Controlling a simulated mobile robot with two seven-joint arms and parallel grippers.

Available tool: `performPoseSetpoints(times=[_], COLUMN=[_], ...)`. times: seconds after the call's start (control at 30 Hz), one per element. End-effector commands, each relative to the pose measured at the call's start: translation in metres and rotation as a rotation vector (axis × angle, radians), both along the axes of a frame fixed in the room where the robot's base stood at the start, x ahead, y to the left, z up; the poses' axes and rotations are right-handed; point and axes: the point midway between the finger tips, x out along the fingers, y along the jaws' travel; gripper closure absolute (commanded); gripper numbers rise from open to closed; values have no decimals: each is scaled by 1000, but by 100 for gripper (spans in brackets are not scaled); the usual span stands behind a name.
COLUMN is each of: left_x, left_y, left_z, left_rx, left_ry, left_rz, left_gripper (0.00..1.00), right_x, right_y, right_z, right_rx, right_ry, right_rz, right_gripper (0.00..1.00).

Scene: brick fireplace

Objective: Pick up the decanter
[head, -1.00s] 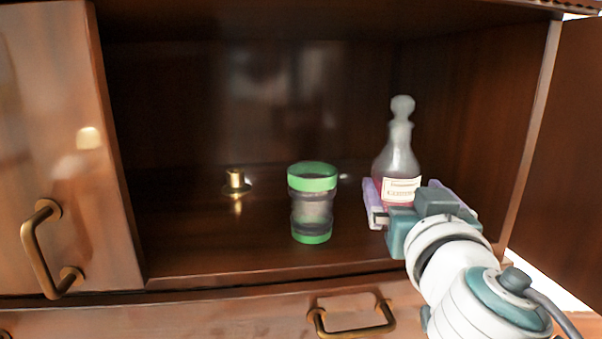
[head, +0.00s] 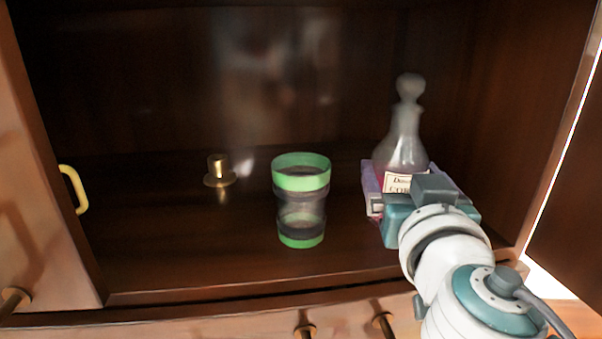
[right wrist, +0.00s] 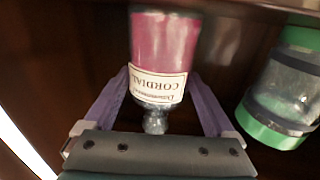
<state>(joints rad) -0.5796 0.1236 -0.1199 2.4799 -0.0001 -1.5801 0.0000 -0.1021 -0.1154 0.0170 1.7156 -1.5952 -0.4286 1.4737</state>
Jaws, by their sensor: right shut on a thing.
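The decanter (head: 402,150) is a clear glass bottle with a round stopper, a cream label and pink-red liquid. It stands upright at the right of the cabinet compartment. My right gripper (head: 405,182) is shut on it, with a lavender finger on each side of its lower body. In the right wrist view, the decanter (right wrist: 165,45) appears upside down between the two fingers (right wrist: 160,85), its label reading "CORDIAL". The gripper hides its base in the head view, so I cannot tell whether it touches the shelf. My left gripper is not in view.
A clear cup with green bands (head: 300,203) stands left of the decanter, also seen in the right wrist view (right wrist: 287,85). A small brass fitting (head: 219,170) is farther left. The open door (head: 568,170) and side wall are close on the right.

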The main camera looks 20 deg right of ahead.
Motion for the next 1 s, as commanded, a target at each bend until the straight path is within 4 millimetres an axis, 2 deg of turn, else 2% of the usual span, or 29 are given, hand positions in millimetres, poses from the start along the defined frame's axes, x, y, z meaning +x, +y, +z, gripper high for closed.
performPoseSetpoints(times=[0.07,0.57,1.0], left_x=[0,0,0], left_y=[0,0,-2], left_z=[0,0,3], left_rx=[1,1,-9], left_ry=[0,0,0], left_rz=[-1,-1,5], left_gripper=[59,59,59], right_x=[0,0,2], right_y=[0,0,-1], right_z=[0,0,6], right_rx=[0,0,-2], right_ry=[-1,-1,-6], right_rz=[0,0,1], right_gripper=[44,100,100])
